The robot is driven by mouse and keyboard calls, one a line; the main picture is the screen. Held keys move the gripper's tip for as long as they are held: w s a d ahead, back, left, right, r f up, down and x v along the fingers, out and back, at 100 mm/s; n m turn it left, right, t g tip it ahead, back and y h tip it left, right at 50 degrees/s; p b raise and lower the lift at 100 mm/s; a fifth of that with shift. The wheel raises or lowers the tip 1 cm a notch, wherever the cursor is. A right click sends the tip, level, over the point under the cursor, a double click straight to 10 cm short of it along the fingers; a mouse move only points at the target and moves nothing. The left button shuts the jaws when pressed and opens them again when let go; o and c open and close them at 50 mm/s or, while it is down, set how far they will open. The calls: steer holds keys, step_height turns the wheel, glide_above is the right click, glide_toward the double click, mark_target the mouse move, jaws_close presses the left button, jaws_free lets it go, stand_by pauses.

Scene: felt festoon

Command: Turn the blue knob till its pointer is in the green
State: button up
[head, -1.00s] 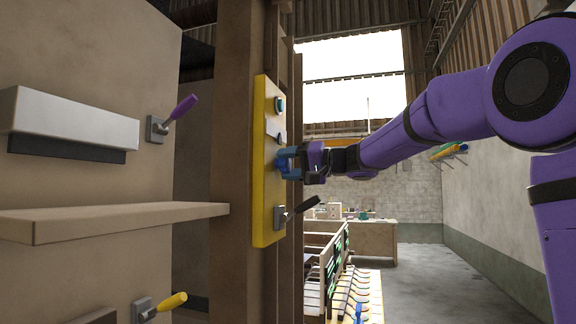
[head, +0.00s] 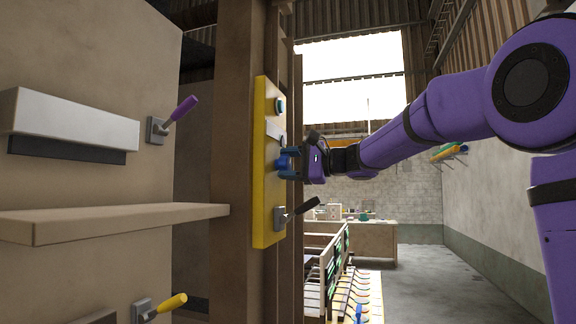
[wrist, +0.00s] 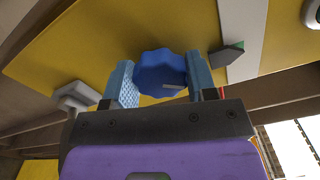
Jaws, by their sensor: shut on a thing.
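The scalloped blue knob (wrist: 158,68) sits on the yellow panel (wrist: 60,50), between the two blue fingers of my gripper (wrist: 161,82) in the wrist view. The fingers are shut on its sides. A short pale mark, perhaps the pointer, shows on the knob's near face. A dark wedge with a green edge (wrist: 229,53) lies just right of the right finger, by a white strip (wrist: 240,25); I cannot tell if it is the green zone. In the head view my gripper (head: 289,163) reaches the panel from the right and partly covers the knob (head: 281,164).
On the panel, a black-handled lever (head: 302,209) sits below the knob and a round teal-and-dark button (head: 280,106) above. A purple lever (head: 180,108), a yellow lever (head: 168,304) and a shelf (head: 120,218) are on the left. The floor at right is clear.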

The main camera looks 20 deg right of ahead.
steer(key=shift+m, duration=0.6)
steer(key=o, duration=0.9)
